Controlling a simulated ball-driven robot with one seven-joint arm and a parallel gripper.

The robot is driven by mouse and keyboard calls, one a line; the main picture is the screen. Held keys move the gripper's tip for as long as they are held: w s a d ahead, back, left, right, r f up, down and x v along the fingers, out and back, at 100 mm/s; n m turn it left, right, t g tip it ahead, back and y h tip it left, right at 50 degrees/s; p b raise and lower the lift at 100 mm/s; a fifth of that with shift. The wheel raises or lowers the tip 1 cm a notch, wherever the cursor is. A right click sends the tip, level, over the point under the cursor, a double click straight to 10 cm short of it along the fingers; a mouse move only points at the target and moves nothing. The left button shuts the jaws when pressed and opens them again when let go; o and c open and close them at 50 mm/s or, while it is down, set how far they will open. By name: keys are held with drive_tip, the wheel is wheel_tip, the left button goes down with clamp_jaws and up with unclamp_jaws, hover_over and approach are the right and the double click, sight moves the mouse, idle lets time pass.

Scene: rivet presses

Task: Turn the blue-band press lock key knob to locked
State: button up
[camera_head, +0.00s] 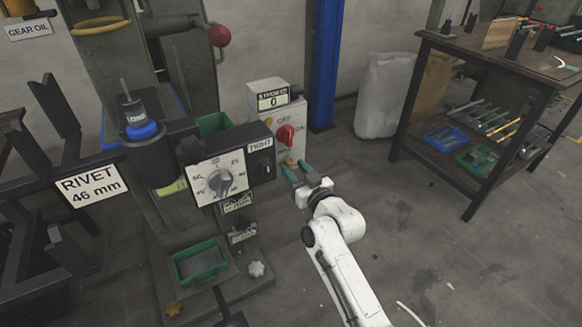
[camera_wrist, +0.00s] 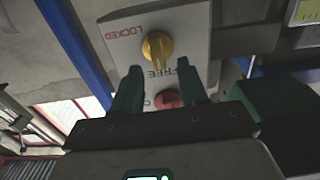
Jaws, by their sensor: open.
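The yellow lock key knob (camera_wrist: 157,46) is on a pale panel in the wrist view. Its ridge lies roughly upright in that picture, towards the word FREE below it; LOCKED is printed to its left. In the head view the knob (camera_head: 286,161) shows small, low on the control box (camera_head: 262,90) at the side of the press (camera_head: 185,225), which has a blue ring. My gripper (camera_head: 296,168) is open, its green fingers close in front of the box's lower part. In the wrist view the fingers (camera_wrist: 160,82) stand apart below the knob, with nothing held visible between them.
A red switch (camera_head: 286,134) sits above the lock knob, with a stroke counter (camera_head: 272,100) on top. A grey dial (camera_head: 219,182) and a TIGHT switch (camera_head: 261,165) stand to the left.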

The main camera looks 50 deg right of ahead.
sight(288, 166)
drive_tip(key=shift+x, duration=1.15)
drive_tip(key=shift+c, duration=0.3)
clamp_jaws()
